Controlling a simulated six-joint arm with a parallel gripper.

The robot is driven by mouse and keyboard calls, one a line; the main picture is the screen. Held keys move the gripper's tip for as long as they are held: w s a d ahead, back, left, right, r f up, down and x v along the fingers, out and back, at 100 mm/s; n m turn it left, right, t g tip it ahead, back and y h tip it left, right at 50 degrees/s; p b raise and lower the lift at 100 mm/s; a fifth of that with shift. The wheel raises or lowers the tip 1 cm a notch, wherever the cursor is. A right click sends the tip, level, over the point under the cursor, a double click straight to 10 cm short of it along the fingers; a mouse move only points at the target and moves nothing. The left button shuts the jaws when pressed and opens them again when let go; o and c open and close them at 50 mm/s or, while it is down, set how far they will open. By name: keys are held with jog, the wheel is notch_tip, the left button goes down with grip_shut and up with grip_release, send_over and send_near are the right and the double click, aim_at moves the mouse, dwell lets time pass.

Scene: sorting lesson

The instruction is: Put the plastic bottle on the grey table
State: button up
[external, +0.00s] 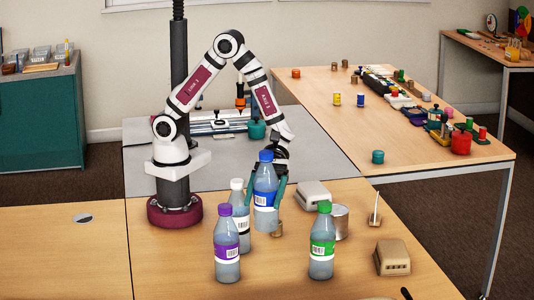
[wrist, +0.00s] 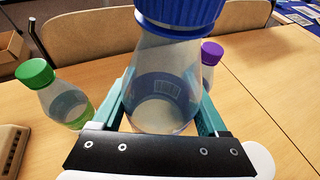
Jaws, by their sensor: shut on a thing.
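My gripper (external: 266,196) is shut on the blue-capped plastic bottle (external: 265,183) and holds it upright. In the wrist view the bottle (wrist: 165,85) stands large between the two teal fingers (wrist: 165,110). In the external view it overlaps a white-capped bottle (external: 237,198) behind its left side. A purple-capped bottle (external: 227,255) and a green-capped bottle (external: 322,250) stand upright on the wooden table. The grey table (external: 315,150) lies behind the gripper, around and beyond my base. Whether the held bottle's bottom touches anything is hard to tell.
A metal can (external: 341,222), a pale box-like device (external: 313,195) and a beige one (external: 392,258) stand on the wooden table (external: 165,270). A teal pot (external: 257,130) and a tray-like machine (external: 215,124) are at the grey table's back. Its right part is clear.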

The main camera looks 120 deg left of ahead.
jog(key=shift+s+d+r, duration=0.3)
jog(key=shift+d+r, duration=0.05)
jog(key=shift+d, duration=0.15)
jog(key=w+a+n+t+y, duration=0.2)
jog(key=a+n+t+y, duration=0.15)
jog(key=a, duration=0.55)
jog(key=w+a+n+t+y, duration=0.2)
jog(key=w+a+n+t, duration=0.15)
jog(key=a, duration=0.55)
jog(key=s+a+n+t+y, duration=0.1)
jog(key=s+a+n+y, duration=0.15)
jog(key=a, duration=0.65)
jog(key=s+a+n+t+y, duration=0.15)
jog(key=a+n+y, duration=0.25)
jog(key=a, duration=0.5)
jog(key=s+a+n+g+y, duration=0.2)
jog(key=s+a+n+y, duration=0.5)
jog(key=s+a, duration=0.8)
jog(key=s+a+f, duration=0.6)
jog(key=a+f, duration=0.3)
jog(key=f, duration=0.1)
jog(key=shift+a+f+y, duration=0.3)
jog(key=shift+f, duration=0.1)
jog(key=shift+s+f, duration=0.1)
